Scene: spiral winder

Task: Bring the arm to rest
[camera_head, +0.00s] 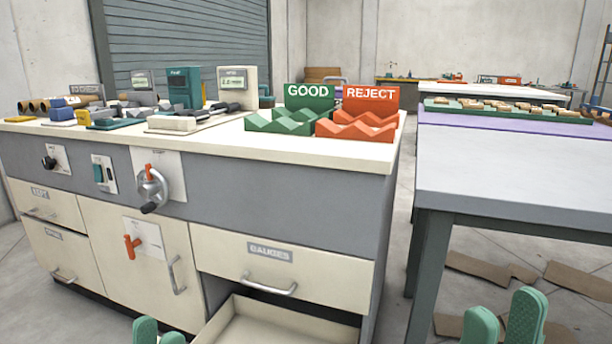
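My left gripper (159,336) shows only as two green fingertips at the bottom edge, in front of the cabinet. The tips stand slightly apart, with nothing visible between them. My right gripper (503,318) shows as two larger green fingers at the bottom right, over the floor in front of the grey table. A narrow gap separates them, and no held object shows. Both grippers are low, clear of the worktops in the picture. The rest of both arms is out of view.
The cabinet bench (230,147) carries gauges, a green GOOD rack (308,97) and a red REJECT rack (371,98). Below the shut GAUGES drawer (300,268), a lower drawer (275,322) stands open. A grey table (510,185) is at right; cardboard (580,281) lies on the floor.

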